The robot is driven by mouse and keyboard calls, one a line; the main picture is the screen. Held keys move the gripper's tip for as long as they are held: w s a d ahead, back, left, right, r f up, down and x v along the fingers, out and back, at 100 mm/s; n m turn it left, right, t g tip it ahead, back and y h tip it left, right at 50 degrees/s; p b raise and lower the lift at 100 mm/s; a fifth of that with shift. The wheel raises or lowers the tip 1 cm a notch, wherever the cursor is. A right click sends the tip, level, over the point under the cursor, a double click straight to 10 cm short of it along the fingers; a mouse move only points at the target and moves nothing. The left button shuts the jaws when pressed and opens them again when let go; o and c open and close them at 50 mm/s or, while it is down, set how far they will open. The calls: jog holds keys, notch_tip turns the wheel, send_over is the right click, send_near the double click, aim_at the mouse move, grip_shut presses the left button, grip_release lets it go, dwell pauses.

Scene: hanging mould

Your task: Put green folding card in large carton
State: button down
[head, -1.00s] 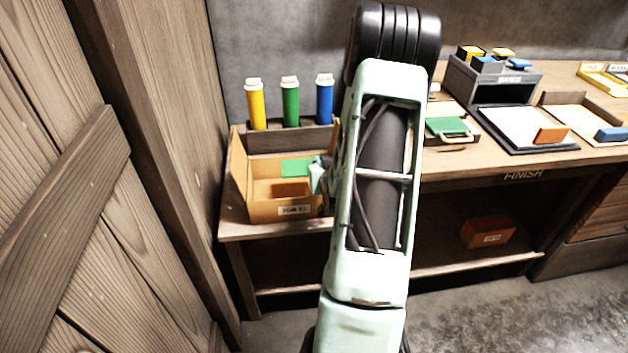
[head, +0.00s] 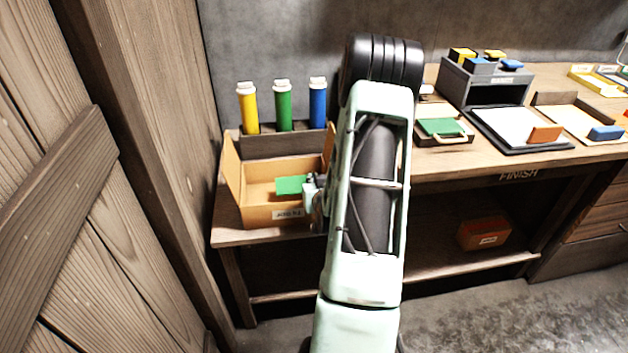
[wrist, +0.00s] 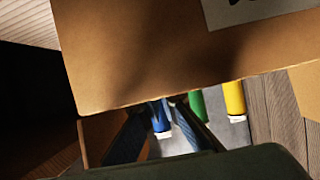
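The green folding card (head: 291,185) shows in the head view inside the open large carton (head: 272,214), over its floor toward the right. My gripper (head: 311,190) is at the card's right edge and appears shut on it; the arm partly hides the fingers. I cannot tell whether the card touches the carton floor. In the wrist view, a brown carton wall (wrist: 180,60) fills the upper part, close to the camera. The wrist view is dark near the fingers and does not clearly show the grip.
Yellow (head: 248,110), green (head: 283,108) and blue (head: 318,106) bottles stand behind the carton. A wooden post (head: 150,120) rises at the left. Trays and a grey rack (head: 487,80) stand on the bench to the right. An orange box (head: 483,233) sits on the lower shelf.

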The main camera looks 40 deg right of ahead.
jog(key=shift+f+b, duration=0.3)
jog(key=shift+f, duration=0.05)
jog(key=c, duration=2.2)
grip_release()
jog(key=shift+o, duration=0.2)
jog(key=shift+r, duration=0.15)
